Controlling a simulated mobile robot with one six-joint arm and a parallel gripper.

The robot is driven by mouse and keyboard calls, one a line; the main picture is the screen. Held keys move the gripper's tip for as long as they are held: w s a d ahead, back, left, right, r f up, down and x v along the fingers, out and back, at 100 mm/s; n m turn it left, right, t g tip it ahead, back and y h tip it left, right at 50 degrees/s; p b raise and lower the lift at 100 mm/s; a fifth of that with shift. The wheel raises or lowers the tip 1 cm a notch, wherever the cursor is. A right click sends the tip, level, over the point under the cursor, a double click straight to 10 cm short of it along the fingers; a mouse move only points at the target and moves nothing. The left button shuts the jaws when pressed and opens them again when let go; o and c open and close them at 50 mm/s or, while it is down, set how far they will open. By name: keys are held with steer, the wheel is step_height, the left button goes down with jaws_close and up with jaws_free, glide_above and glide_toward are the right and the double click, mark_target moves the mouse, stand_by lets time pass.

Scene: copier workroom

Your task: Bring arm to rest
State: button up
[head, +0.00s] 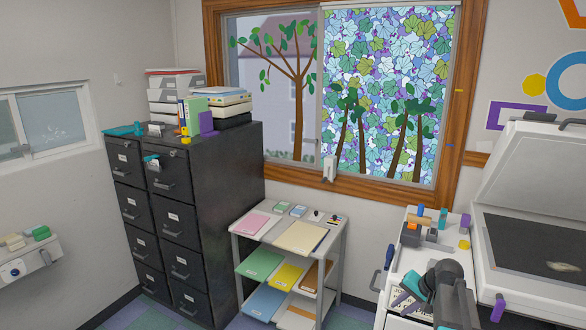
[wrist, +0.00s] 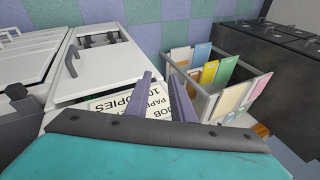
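My arm (head: 446,278) shows at the lower right of the head view, bent over the white cabinet beside the copier. My gripper (wrist: 161,84) shows in the wrist view with two purple-grey fingers standing apart and nothing seen between them. In the head view, its purple and teal end points down and left. Below the fingers lies a printed label (wrist: 112,104) with upside-down words, partly hidden by the fingers and the wrist edge.
A copier (head: 532,198) with a raised lid stands at the right. The white cabinet (wrist: 103,66) carries small tools. A shelf cart (head: 267,238) holds coloured papers. Black filing cabinets (head: 217,183) stand at the left, loaded with trays and binders. Tiled floor shows between.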

steer(key=s+a+f+n+g+h, duration=0.3)
steer(key=s+a+f+n+g, duration=0.35)
steer(key=s+a+f, duration=1.1)
steer(key=s+f+n+g+b, duration=0.1)
steer(key=s+f+g+b, duration=0.3)
steer(key=s+f+b, duration=0.7)
steer(key=s+r+x, duration=0.1)
steer(key=x, duration=1)
steer(key=s+a+r+x, duration=0.1)
steer(key=s+x, duration=0.1)
steer(key=x, duration=1)
steer(key=shift+s, duration=0.25)
